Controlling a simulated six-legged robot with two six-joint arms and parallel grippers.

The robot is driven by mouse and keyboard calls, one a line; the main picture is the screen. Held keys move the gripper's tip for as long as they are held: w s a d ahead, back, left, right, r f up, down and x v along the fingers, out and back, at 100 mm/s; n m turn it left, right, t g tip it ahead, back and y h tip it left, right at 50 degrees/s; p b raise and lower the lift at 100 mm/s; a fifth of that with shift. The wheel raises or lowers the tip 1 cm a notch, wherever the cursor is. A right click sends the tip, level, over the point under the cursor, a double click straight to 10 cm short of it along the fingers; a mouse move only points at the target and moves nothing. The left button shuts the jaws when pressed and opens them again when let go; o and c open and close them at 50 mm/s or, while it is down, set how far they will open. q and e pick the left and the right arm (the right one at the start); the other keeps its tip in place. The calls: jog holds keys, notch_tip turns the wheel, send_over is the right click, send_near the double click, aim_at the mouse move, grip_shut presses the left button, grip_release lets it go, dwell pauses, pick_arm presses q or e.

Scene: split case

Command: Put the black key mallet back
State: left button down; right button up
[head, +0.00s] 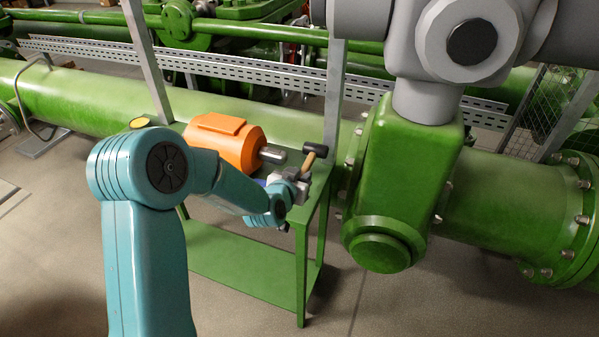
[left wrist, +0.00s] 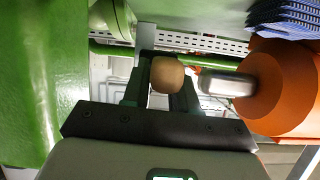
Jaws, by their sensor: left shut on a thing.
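The mallet has a black head (head: 315,150) and a tan wooden handle (head: 307,164). It is at the right end of the green table (head: 250,262), near a grey upright post. My left gripper (head: 299,175) is at the handle and is shut on it. In the left wrist view the round tan handle end (left wrist: 167,76) shows between the two dark fingers. The mallet's head is hidden there. I cannot tell whether the mallet touches the table. My right gripper is not in view.
An orange motor (head: 226,140) with a grey shaft (head: 272,155) is on the table, left of the mallet. A blue ribbed thing (left wrist: 285,18) shows in the left wrist view. A yellow disc (head: 140,122) is at the left. Large green piping (head: 490,200) stands at the right.

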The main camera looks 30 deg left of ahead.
pick_arm(q)
jog(key=shift+f, duration=0.9)
jog(key=shift+f+b, duration=1.25)
jog(key=shift+b, duration=0.4)
jog(key=shift+r, duration=0.1)
jog(key=shift+w+r+g+p, duration=0.1)
jog(key=shift+r+g+p, duration=0.2)
jog(key=shift+r+p, duration=0.55)
jog(key=shift+f, duration=0.35)
